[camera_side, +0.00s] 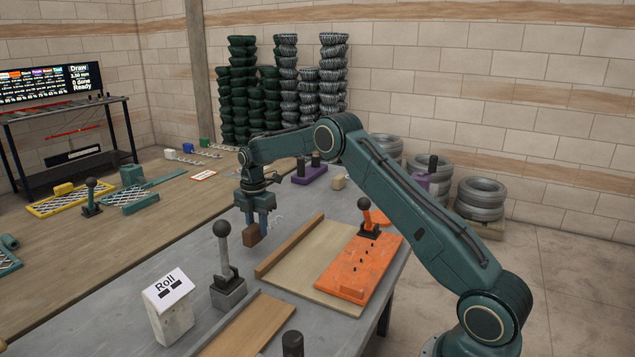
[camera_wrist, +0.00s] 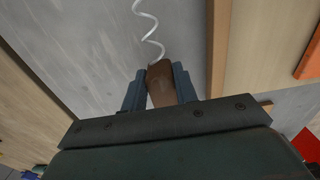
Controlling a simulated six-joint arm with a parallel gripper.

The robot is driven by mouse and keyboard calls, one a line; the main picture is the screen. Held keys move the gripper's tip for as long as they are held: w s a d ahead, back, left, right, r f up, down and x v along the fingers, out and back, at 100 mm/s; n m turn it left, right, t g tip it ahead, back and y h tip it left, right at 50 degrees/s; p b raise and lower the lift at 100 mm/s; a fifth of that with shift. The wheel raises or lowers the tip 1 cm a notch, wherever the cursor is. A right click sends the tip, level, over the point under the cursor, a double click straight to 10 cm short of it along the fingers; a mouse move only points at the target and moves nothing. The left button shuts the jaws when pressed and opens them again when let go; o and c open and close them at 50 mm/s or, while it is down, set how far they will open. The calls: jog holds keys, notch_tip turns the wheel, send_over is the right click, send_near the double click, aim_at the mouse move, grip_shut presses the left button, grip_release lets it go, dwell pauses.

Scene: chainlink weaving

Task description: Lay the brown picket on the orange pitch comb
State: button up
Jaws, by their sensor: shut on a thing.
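The brown picket (camera_side: 251,236) is between the fingers of my gripper (camera_side: 257,222), which is shut on it. In the side view it shows as a short brown block at the fingertips, above the grey table. The wrist view shows the picket (camera_wrist: 160,85) between the two blue-grey fingers of my gripper (camera_wrist: 160,92); part of it is hidden by the gripper body. The orange pitch comb (camera_side: 345,283) lies on a pale board, to the right of my gripper, with several small dark pegs on it. My gripper is apart from the comb.
A brown rail (camera_side: 290,247) edges the pale board (camera_side: 318,255) between my gripper and the comb. A black-knobbed lever (camera_side: 225,262) stands in front, beside a "Roll" sign (camera_side: 168,290). A white wire coil (camera_wrist: 150,25) lies near the picket.

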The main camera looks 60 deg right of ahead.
notch_tip(320, 180, up, 17)
dwell(0.4)
jog(key=shift+r, duration=0.15)
dwell(0.6)
jog(key=shift+s+d+r, duration=1.9)
jog(key=shift+s+r, duration=2.1)
jog(key=shift+s, duration=0.3)
jog(key=s+a+f, duration=0.1)
jog(key=s+f, duration=0.1)
jog(key=s, duration=1)
jog(key=s+a+f, duration=0.1)
jog(key=s+a, duration=0.1)
jog(key=s, duration=0.9)
notch_tip(320, 180, down, 14)
jog(key=shift+s+d, duration=0.15)
jog(key=shift+d, duration=0.05)
